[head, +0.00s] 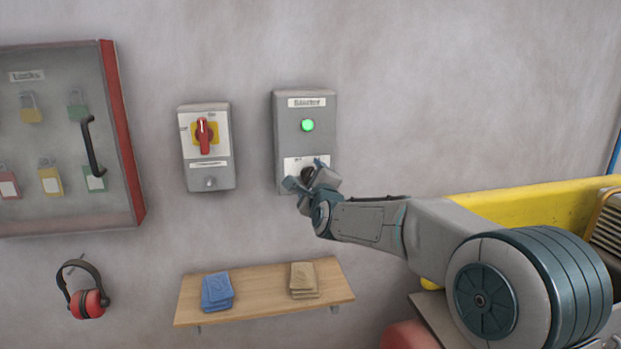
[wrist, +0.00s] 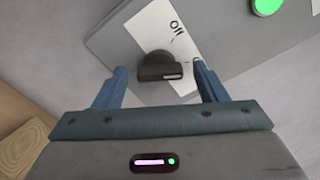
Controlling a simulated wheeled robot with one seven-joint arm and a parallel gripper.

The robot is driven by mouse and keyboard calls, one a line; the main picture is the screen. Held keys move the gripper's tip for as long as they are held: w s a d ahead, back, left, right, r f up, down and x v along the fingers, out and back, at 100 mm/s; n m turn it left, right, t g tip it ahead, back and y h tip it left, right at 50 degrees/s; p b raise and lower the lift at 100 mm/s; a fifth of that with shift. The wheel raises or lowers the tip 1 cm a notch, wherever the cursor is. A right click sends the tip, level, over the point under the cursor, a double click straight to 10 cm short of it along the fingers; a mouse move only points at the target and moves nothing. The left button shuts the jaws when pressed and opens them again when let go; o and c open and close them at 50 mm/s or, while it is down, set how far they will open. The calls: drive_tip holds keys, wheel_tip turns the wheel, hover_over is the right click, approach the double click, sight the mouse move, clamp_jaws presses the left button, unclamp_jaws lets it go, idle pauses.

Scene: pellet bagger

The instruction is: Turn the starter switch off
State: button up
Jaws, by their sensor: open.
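The starter box (head: 304,140) is a grey box on the wall with a label at its top and a lit green lamp (head: 307,125). Its dark rotary switch (wrist: 160,66) sits on a white plate marked "Off" in the wrist view, where the lamp also glows at the top right (wrist: 267,5). My gripper (head: 306,175) is at the lower part of the box. In the wrist view my gripper (wrist: 155,82) is open, with one blue finger on each side of the switch knob. I cannot tell whether the fingers touch it. In the head view the gripper partly hides the switch.
A grey isolator box (head: 207,170) with a red handle (head: 204,136) hangs left of the starter. A lock cabinet (head: 108,130) is farther left. Below are a wooden shelf (head: 255,294) with blue cloths (head: 217,291) and tan cloths (head: 303,280), and red ear defenders (head: 87,303).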

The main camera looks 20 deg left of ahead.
drive_tip(key=c, duration=1)
drive_tip(key=shift+f+b, duration=0.15)
drive_tip(key=shift+b, duration=0.3)
drive_tip(key=shift+r+n+b, duration=0.2)
drive_tip(key=shift+n+b, duration=2.65)
drive_tip(key=shift+n, duration=3.05)
drive_tip(key=o, duration=1)
